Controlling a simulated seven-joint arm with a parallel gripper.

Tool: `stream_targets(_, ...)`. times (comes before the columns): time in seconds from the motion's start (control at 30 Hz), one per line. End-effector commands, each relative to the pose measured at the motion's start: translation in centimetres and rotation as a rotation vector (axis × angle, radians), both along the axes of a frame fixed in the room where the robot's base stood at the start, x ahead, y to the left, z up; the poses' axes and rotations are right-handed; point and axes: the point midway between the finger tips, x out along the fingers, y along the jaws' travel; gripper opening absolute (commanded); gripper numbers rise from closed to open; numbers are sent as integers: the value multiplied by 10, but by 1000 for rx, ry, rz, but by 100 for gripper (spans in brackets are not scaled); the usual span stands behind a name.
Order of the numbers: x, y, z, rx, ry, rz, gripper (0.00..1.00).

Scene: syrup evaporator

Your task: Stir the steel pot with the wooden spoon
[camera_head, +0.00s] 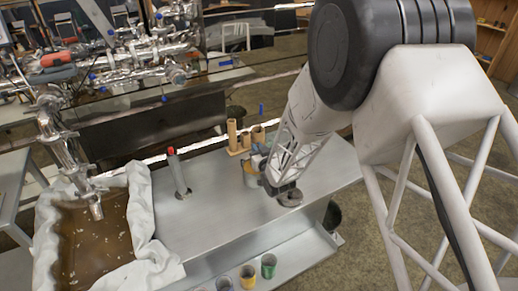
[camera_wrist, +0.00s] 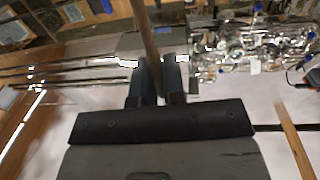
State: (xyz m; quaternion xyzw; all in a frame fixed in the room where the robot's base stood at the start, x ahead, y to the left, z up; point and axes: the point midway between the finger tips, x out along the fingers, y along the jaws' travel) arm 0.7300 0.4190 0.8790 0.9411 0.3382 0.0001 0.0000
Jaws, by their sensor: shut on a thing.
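My gripper (camera_head: 277,187) is low over the metal table in the head view. In the wrist view, its two dark fingers (camera_wrist: 155,85) are shut on a brown wooden stick, seemingly the wooden spoon's handle (camera_wrist: 147,40). The handle runs up out of the picture, and the spoon's bowl is not visible. A small, round grey metal vessel (camera_head: 291,198), seemingly the steel pot, stands on the table just right of my gripper, partly hidden by it. I cannot tell whether the spoon is inside it.
A yellowish jar (camera_head: 250,174) stands close left of my gripper, with wooden cups (camera_head: 233,132) behind. A cloth-lined tray of brown liquid (camera_head: 90,245) is at far left. Jars (camera_head: 268,266) stand along the front shelf. The table's middle (camera_head: 218,205) is clear.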

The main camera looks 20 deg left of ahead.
Motion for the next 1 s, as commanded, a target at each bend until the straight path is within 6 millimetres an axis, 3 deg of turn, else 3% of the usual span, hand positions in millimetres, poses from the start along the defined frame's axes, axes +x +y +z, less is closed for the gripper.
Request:
stream_targets(0.47,0,0,4,1,-1,0,0)
stream_targets(1.0,0,0,36,1,-1,0,0)
